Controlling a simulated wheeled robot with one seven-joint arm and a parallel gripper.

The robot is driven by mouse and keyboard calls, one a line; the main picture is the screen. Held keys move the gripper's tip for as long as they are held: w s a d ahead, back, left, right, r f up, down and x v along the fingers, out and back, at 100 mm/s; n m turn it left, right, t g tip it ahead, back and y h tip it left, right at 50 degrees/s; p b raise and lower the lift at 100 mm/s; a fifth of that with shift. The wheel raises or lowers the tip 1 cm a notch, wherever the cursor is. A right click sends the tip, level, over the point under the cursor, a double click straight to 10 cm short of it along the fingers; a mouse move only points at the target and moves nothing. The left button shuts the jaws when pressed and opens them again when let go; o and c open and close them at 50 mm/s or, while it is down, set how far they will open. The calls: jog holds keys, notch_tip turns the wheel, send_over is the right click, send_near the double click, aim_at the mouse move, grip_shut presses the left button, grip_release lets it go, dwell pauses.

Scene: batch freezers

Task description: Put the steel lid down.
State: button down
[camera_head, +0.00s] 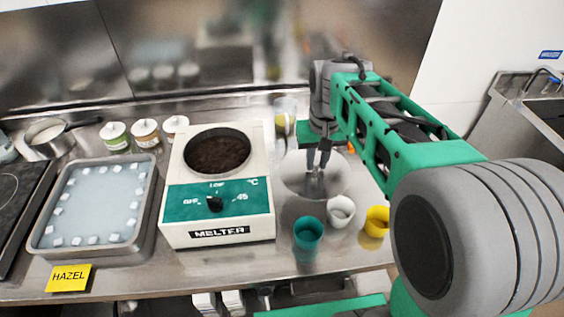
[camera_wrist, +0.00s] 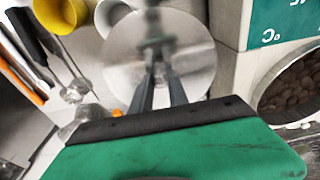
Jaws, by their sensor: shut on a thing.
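The steel lid (camera_head: 335,183) is a round, shiny disc over the counter, right of the melter (camera_head: 185,225). My gripper (camera_head: 315,170) reaches down to the lid's middle and is shut on it, probably on a knob that the fingers hide. In the wrist view my gripper (camera_wrist: 160,75) points at the centre of the lid (camera_wrist: 125,50), which lies flat or nearly so. I cannot tell whether the lid touches the counter. The melter's round well is uncovered and shows dark brown contents (camera_head: 217,152); they also show in the wrist view (camera_wrist: 295,90).
A teal cup (camera_head: 308,235), a white cup (camera_head: 340,212) and a yellow cup (camera_head: 376,222) stand close in front of the lid. A tray (camera_head: 148,215) of water and ice cubes is left of the melter, with a HAZEL card (camera_head: 69,277) before it. Several jars (camera_head: 146,135) stand behind.

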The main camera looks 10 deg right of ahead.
jog(key=w+f+b, duration=0.1)
jog(key=w+b, duration=0.5)
jog(key=w, duration=0.6)
jog(key=f, duration=0.9)
jog(key=shift+w+a+f+p, duration=0.1)
jog(key=shift+w+f+p, duration=0.1)
jog(key=shift+f+p, duration=0.15)
jog(key=shift+f, duration=0.15)
jog(key=c, duration=1.3)
grip_release()
jog(key=r, duration=0.4)
jog(key=s+r, duration=0.1)
jog(key=r, duration=0.7)
jog(key=shift+s+r, duration=0.2)
jog(key=shift+s, duration=0.05)
